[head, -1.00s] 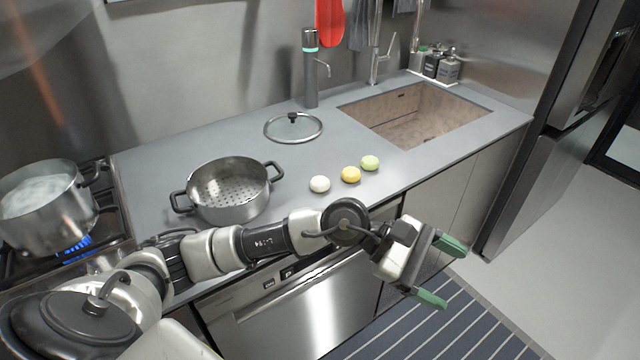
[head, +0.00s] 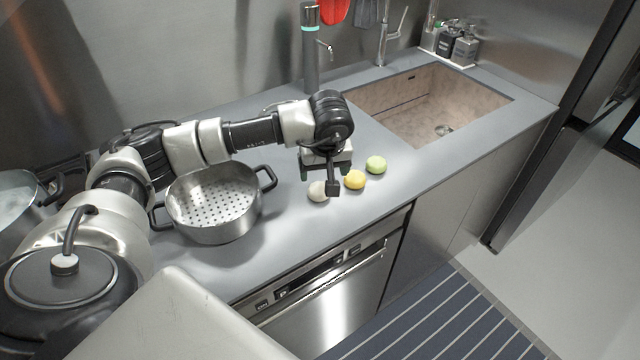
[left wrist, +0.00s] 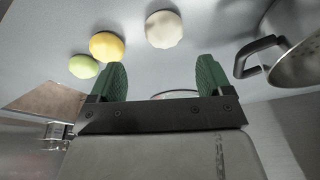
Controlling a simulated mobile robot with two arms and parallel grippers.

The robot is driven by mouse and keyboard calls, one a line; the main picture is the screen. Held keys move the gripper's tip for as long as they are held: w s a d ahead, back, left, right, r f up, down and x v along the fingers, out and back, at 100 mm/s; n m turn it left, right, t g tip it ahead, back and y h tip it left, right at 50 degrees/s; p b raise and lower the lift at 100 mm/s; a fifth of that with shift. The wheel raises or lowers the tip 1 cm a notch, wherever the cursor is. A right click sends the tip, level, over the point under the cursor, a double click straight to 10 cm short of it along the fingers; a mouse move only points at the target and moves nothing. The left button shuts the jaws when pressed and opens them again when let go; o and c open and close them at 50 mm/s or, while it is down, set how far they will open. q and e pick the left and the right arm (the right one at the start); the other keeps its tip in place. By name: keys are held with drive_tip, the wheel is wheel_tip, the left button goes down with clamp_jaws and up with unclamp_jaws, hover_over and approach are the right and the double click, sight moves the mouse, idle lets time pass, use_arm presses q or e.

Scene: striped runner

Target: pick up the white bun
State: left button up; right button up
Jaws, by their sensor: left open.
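The white bun (head: 318,191) sits on the grey counter, leftmost of a row of three buns in the head view. The yellow bun (head: 355,179) and the green bun (head: 376,164) sit to its right. My left gripper (head: 330,183) hangs over the counter close to the white and yellow buns, pointing down. In the left wrist view its green fingers (left wrist: 162,80) are apart with nothing between them. There the white bun (left wrist: 164,29) lies beyond the fingertips, and the yellow bun (left wrist: 106,46) lies beyond the left finger. My right gripper is not in view.
A steel steamer pot (head: 212,204) with black handles stands left of the buns. The sink (head: 430,105) is at the back right. A tall dark dispenser (head: 311,50) stands by the wall. The counter's front edge is near the buns.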

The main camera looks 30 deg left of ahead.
sight(319, 185)
use_arm(q)
drive_tip(key=x, duration=0.2)
drive_tip(key=shift+a+f+p, duration=0.2)
drive_tip(key=shift+f+p, duration=0.1)
drive_tip(key=shift+f, duration=0.05)
drive_tip(key=x, duration=0.1)
drive_tip(key=p+x, duration=0.1)
drive_tip(key=x, duration=0.1)
drive_tip(key=shift+s+a+f, duration=0.1)
drive_tip(key=shift+s+f, duration=0.05)
drive_tip(key=shift+f, duration=0.5)
drive_tip(key=shift+a+f+p, duration=0.1)
drive_tip(key=shift+f+p, duration=0.1)
drive_tip(key=shift+p, duration=0.1)
drive_tip(key=shift+f, duration=0.1)
drive_tip(key=shift+c, duration=0.6)
drive_tip(key=c, duration=0.8)
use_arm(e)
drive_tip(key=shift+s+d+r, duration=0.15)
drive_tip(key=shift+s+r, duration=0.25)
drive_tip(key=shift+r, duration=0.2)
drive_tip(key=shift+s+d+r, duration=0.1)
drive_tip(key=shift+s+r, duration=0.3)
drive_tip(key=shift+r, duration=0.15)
